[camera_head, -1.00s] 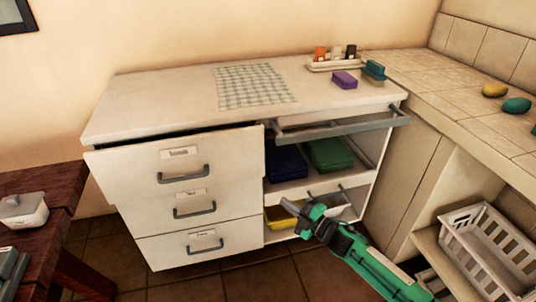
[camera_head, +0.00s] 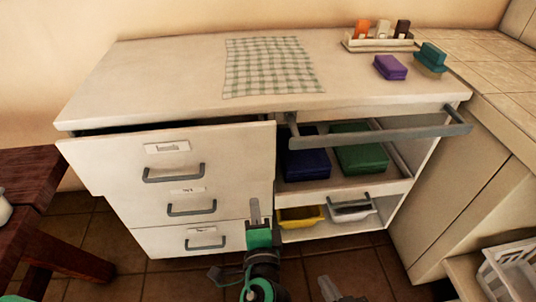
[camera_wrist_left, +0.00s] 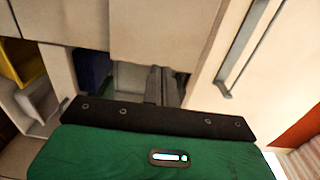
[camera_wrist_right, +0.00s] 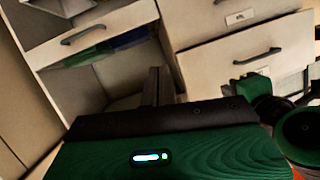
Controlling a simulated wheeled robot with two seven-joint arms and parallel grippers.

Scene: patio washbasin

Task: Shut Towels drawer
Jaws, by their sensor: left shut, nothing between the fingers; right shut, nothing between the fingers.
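The white cabinet has a left column of drawers with grey handles. The top left drawer (camera_head: 110,165) stands pulled out, with a dark gap behind its front. The middle drawer (camera_head: 140,211) and bottom drawer (camera_head: 160,240) sit below it. Their labels are too small to read, so I cannot tell which says Towels. My left gripper (camera_head: 255,212) is shut and empty, near the right edge of the lower drawers; it also shows in the left wrist view (camera_wrist_left: 156,82). My right gripper (camera_head: 328,288) is shut and empty at the bottom of the head view; it also shows in the right wrist view (camera_wrist_right: 155,85).
On the right, an open frame (camera_head: 380,135) juts out above shelves with a blue box (camera_head: 305,165), a green box (camera_head: 360,158) and a yellow bin (camera_head: 300,217). A checked cloth (camera_head: 270,68) lies on the countertop. A dark red table (camera_head: 30,190) stands left.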

